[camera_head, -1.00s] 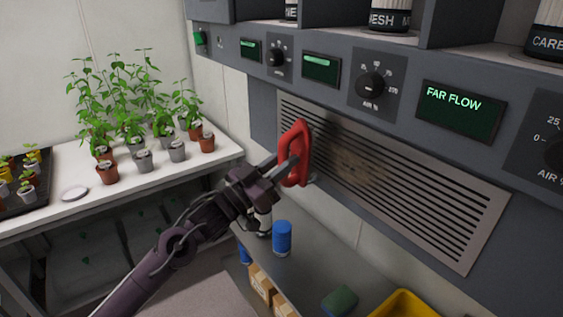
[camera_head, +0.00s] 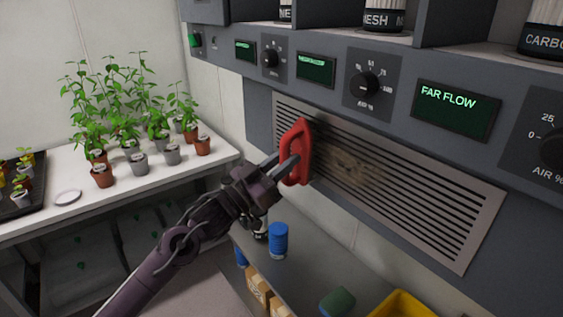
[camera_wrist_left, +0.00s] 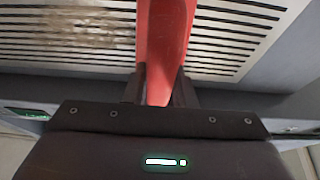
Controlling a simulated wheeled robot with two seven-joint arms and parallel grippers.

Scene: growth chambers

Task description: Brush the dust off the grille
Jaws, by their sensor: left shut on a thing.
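The grille (camera_head: 430,215) is a pale slotted metal panel on the front of the dark grey chamber unit. A brown patch of dust (camera_head: 352,170) lies on its left-middle part; the dust also shows at upper left in the left wrist view (camera_wrist_left: 85,28). My left gripper (camera_head: 287,168) is shut on the handle of a red brush (camera_head: 301,145). The brush is upright at the grille's left end, left of the dust. Its bristles are hidden, and I cannot tell whether it touches the grille. The red handle fills the upper middle of the left wrist view (camera_wrist_left: 165,45). My right gripper is not in view.
Knobs and green displays (camera_head: 453,108) sit above the grille. Below is a grey shelf (camera_head: 310,268) with a blue can (camera_head: 278,240), a green sponge (camera_head: 338,301) and a yellow bin (camera_head: 402,305). Potted plants (camera_head: 130,125) stand on a white bench at left.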

